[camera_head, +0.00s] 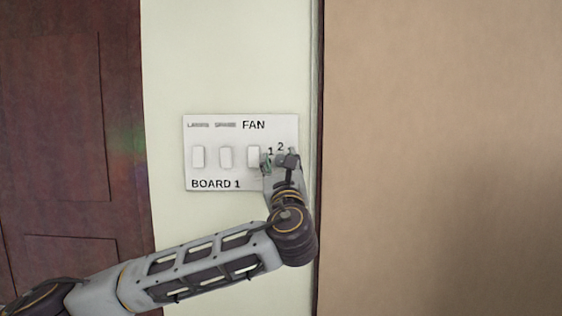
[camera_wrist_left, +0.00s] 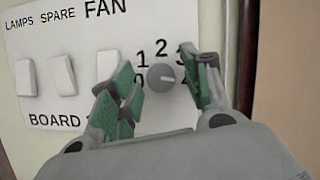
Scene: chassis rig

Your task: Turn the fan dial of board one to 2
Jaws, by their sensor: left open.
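Board one (camera_head: 215,178) is a white panel on the pale wall, marked BOARD 1 and FAN. The fan dial (camera_wrist_left: 161,77) is a round grey knob in the left wrist view, with numbers around it. The 1 and 2 show clearly; the others are partly covered by the fingers. A light mark on the knob seems to point right, away from the 2. My left gripper (camera_wrist_left: 158,88) is open, its green-padded fingers on either side of the dial; I cannot tell whether they touch it. In the head view my left gripper (camera_head: 279,163) hides the dial.
Three white rocker switches sit left of the dial, the nearest one (camera_head: 253,156) close to my left finger. A brown door (camera_head: 70,130) stands at left. A tan surface (camera_head: 440,150) begins just right of the board, beyond a dark edge.

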